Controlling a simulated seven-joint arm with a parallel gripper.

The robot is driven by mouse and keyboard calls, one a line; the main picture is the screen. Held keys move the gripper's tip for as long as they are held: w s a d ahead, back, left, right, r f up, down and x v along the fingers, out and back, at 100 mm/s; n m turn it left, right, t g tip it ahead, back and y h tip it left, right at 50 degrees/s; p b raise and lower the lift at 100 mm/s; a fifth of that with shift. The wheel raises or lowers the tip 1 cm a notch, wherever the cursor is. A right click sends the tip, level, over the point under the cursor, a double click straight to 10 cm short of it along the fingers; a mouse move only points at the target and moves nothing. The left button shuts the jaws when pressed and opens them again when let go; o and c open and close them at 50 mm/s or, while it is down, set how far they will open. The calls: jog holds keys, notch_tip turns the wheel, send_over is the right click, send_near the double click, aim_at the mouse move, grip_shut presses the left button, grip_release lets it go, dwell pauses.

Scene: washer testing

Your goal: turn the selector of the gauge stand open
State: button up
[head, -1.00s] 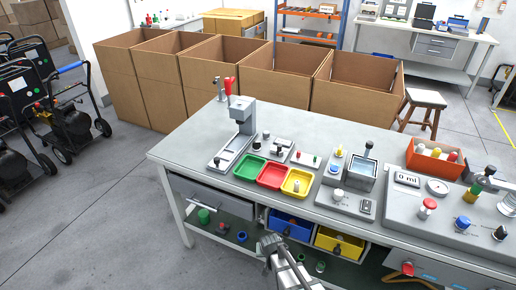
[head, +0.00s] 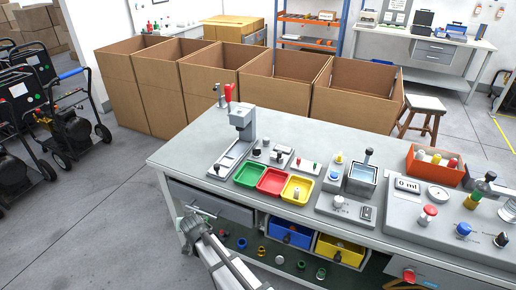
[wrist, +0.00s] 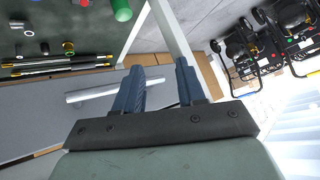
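A grey console (head: 395,219) with a "0 ml" display and a round dial (head: 437,193) stands at the right of the table and may be the gauge stand. It carries a red knob (head: 428,213), a blue knob (head: 463,229) and a black knob (head: 501,240); I cannot tell which, if any, is the selector, or its setting. My gripper (head: 190,222) is below the tabletop at the table's front left, by the grey drawer (head: 215,205), far from the console.
Green (head: 250,174), red (head: 273,181) and yellow (head: 297,188) trays and a press (head: 242,124) stand on the table. A drawer handle (wrist: 105,92) shows behind my fingers. Blue (head: 290,230) and yellow (head: 340,250) bins sit below.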

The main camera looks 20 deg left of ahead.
jog(key=w+a+r+m+g+h, duration=0.2)
jog(key=w+a+r+m, duration=0.3)
jog(key=r+m, duration=0.15)
notch_tip(320, 180, up, 24)
jog(key=m+g+h, duration=0.3)
jog(key=m+h, duration=0.2)
jog(key=m, duration=0.8)
send_over(257, 151)
jog(key=shift+n, duration=0.25)
jog(key=f, duration=1.3)
jog(key=shift+w, duration=0.4)
jog(key=shift+c, duration=0.3)
grip_shut()
